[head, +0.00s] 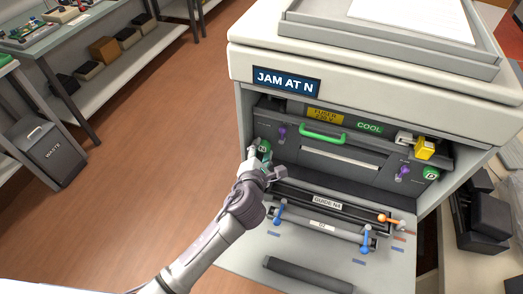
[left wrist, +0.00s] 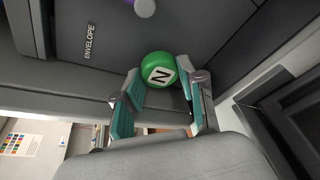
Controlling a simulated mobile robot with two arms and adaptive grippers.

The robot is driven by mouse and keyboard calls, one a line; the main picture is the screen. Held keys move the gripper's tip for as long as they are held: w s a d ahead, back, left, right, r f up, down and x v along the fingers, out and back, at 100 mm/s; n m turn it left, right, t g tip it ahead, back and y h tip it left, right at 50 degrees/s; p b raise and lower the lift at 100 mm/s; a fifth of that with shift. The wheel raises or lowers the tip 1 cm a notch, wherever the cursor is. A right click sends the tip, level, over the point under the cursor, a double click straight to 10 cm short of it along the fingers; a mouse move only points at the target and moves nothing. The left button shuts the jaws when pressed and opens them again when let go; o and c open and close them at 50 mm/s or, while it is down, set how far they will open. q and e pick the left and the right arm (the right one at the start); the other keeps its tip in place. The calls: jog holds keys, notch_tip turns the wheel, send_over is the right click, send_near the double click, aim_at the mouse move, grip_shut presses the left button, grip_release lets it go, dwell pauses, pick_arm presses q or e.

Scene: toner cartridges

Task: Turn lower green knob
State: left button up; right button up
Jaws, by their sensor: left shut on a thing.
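A green round knob (head: 264,146) sits at the left of the printer's open front. In the left wrist view this green knob (left wrist: 152,66) has a white label with a letter that reads like N. My left gripper (head: 262,160) is shut on it, with the teal finger pads (left wrist: 160,82) on either side of the knob. The gripper hides part of the knob in the head view. A second green knob (head: 431,173) sits at the right of the opening, apart from the gripper. My right gripper is not in view.
The printer display (head: 286,81) reads JAM AT N. The lowered front door (head: 310,250) carries blue levers and an orange-tipped lever (head: 383,218). A green handle (head: 322,135) and purple levers (head: 282,132) sit inside. A waste bin (head: 47,152) stands far left; the floor between is clear.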

pick_arm(q)
jog(key=p, duration=0.1)
jog(key=m+p, duration=0.1)
jog(key=p, duration=0.1)
jog(key=shift+r+m+t+y, duration=0.2)
jog(key=shift+m+t+y, duration=0.1)
jog(key=shift+f+m, duration=0.2)
jog(key=shift+m, duration=0.1)
jog(key=shift+d, duration=0.1)
jog(key=o, duration=0.9)
